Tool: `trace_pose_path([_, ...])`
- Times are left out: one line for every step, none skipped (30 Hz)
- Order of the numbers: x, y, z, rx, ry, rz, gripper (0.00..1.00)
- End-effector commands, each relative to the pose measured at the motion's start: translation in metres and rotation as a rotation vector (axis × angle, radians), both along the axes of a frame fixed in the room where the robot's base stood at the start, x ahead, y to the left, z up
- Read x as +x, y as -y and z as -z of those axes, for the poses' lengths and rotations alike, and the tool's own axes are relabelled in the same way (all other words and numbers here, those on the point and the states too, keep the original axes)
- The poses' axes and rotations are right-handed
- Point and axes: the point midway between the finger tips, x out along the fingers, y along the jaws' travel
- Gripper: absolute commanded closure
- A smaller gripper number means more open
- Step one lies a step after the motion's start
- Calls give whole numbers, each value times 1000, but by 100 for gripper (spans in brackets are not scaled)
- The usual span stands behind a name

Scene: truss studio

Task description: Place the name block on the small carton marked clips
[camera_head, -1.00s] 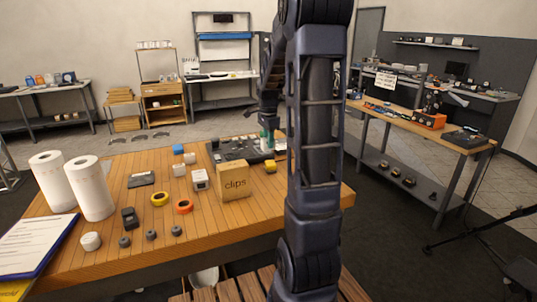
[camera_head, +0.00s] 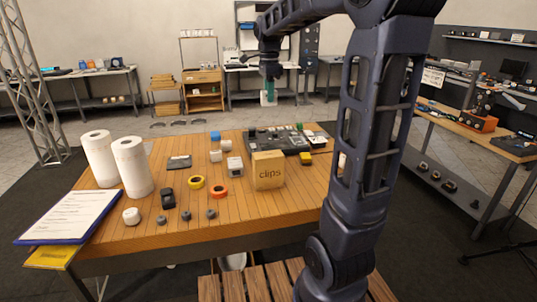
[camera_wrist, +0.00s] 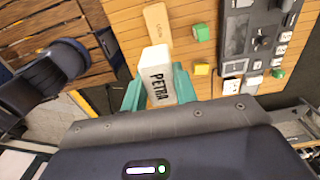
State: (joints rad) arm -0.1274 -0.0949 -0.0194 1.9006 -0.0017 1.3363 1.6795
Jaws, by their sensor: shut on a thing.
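The name block (camera_wrist: 157,82) is white with PETRA in dark letters. In the wrist view my gripper (camera_wrist: 159,88) is shut on it, with teal fingers on both sides. In the head view my gripper (camera_head: 269,72) hangs high, well above the table, and the block (camera_head: 268,98) shows small below it. The small carton (camera_head: 268,171) is tan, marked clips, and stands upright near the table's right front part. In the wrist view the carton (camera_wrist: 157,20) is beyond the block, apart from it.
A dark tray of parts (camera_head: 284,139) lies behind the carton. A white box (camera_head: 235,167), orange tape roll (camera_head: 220,192) and yellow tape roll (camera_head: 196,182) are left of it. Two paper rolls (camera_head: 132,167) and a clipboard (camera_head: 70,216) are at the left. The carton's top looks bare.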

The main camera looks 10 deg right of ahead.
Motion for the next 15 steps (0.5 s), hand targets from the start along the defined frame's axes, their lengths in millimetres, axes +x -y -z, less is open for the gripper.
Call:
trace_pose_path([-1,-2,1,0,-1,-1,94])
trace_pose_path([-1,-3,4,0,-2,-1,94])
trace_pose_path([-2,-3,9,0,-3,0,94])
trace_pose_path([-1,-3,13,0,-2,0,94])
trace_pose_path([-2,-3,19,0,-3,0,94])
trace_pose_path([-2,-3,28,-1,-4,0,94])
trace_pose_path([-2,-3,34,-1,-3,0,94])
trace_pose_path([-2,-3,41,-1,-4,0,94])
trace_pose_path([-2,-3,50,-1,-3,0,94])
trace_pose_path([-2,-3,56,-1,-3,0,94])
trace_pose_path([-2,-3,63,-1,-3,0,94])
trace_pose_path([-2,-3,72,-1,-4,0,94])
trace_pose_path([-2,-3,79,-1,-3,0,94])
trace_pose_path([-2,-3,85,-1,-5,0,94])
trace_pose_path([-2,-3,94,-1,-3,0,94])
